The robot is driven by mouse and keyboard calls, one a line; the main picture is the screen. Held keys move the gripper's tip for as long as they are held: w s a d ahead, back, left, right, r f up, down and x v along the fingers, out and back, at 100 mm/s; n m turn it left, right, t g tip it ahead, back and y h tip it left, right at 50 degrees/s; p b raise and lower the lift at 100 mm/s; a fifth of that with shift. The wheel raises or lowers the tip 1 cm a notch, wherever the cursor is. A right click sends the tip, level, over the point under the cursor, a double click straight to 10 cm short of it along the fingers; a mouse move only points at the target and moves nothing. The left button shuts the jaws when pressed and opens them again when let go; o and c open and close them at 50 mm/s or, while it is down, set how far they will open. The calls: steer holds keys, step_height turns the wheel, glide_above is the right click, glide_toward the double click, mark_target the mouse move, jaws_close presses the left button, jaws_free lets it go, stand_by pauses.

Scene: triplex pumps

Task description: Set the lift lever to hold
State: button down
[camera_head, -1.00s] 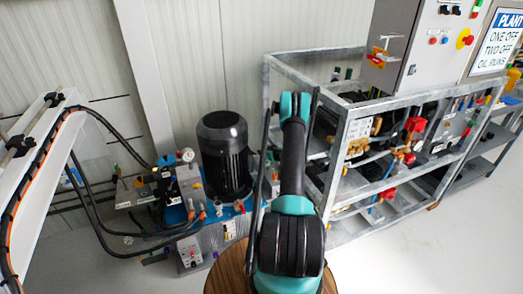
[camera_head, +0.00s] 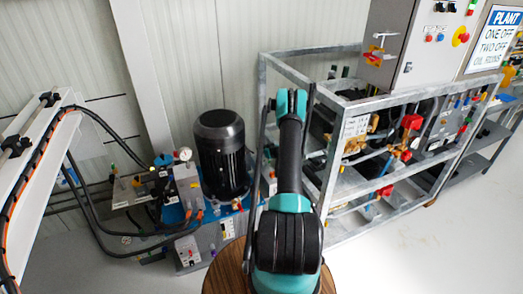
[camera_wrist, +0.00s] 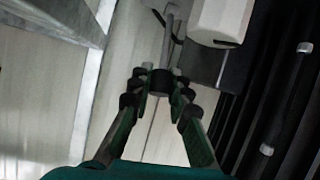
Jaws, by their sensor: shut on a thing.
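In the wrist view, my gripper (camera_wrist: 160,78) has its two dark fingers closed around a small black knob (camera_wrist: 160,83). A thin grey rod (camera_wrist: 170,40) shows just beyond the knob, and it looks like the lift lever. I cannot read any lever position marks. In the head view, my dark and teal arm reaches away toward the space between the motor and the metal frame. My gripper and the lever cannot be made out there.
A black motor (camera_head: 221,155) on a blue hydraulic unit stands left of my arm. A galvanized frame (camera_head: 345,195) with pumps and valves is close on the right, below a grey control cabinet (camera_head: 428,45). Black hoses (camera_head: 92,195) hang at left. The right floor is clear.

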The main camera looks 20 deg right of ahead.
steer(key=shift+w+a+r+g, duration=0.1)
steer(key=shift+w+r+g, duration=0.1)
steer(key=shift+w+g, duration=0.4)
steer(key=shift+w+r+g, duration=0.2)
steer(key=shift+w+g, duration=0.25)
steer(key=shift+g, duration=0.15)
steer(key=shift+w+g, duration=0.9)
steer(key=shift+g, duration=0.2)
steer(key=c, duration=1.4)
jaws_free()
steer(key=v, duration=1.2)
steer(key=shift+a, duration=0.1)
